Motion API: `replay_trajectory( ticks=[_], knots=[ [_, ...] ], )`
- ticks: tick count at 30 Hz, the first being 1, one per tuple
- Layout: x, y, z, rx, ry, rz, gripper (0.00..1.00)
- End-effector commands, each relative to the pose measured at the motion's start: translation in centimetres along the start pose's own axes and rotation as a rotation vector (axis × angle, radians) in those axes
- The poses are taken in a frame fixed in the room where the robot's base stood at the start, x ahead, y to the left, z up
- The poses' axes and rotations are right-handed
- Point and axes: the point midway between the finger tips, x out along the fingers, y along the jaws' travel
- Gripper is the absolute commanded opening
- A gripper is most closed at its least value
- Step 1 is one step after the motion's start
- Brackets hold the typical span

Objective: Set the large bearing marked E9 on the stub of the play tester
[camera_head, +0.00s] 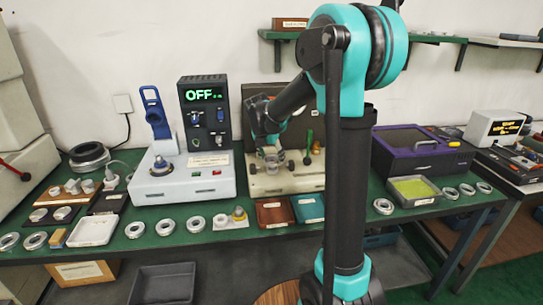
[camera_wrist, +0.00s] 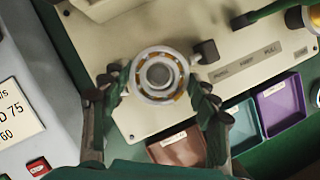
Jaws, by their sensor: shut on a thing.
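My gripper (camera_head: 270,158) is shut on a large bearing (camera_wrist: 137,75), a metal ring with brassy parts showing between its races. A finger grips it on each side in the wrist view (camera_wrist: 160,92). The bearing is over the cream base (camera_wrist: 130,115) of the middle bench device (camera_head: 300,182). A round grey face shows in its bore; I cannot tell whether this is a stub or how high the bearing is. No E9 mark is readable. A white device (camera_head: 215,184) with a stub (camera_head: 160,163), blue lever and "OFF" display stands to the left. I cannot tell which device is the play tester.
Several loose rings (camera_head: 195,224) lie along the bench's front edge. A brown tray (camera_head: 274,213) and a teal tray (camera_head: 308,208) sit before the middle device. A purple machine (camera_head: 415,152) stands to the right. My arm hides part of the bench.

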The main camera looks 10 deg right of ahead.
Motion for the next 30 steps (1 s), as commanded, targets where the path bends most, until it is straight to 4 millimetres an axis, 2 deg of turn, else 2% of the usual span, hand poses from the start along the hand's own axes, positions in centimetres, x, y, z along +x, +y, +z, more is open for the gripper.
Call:
replay_trajectory(
  ticks=[30],
  knots=[
    [2.1,0.0,-0.9,0.0,0.0,0.0,0.18]
  ],
)
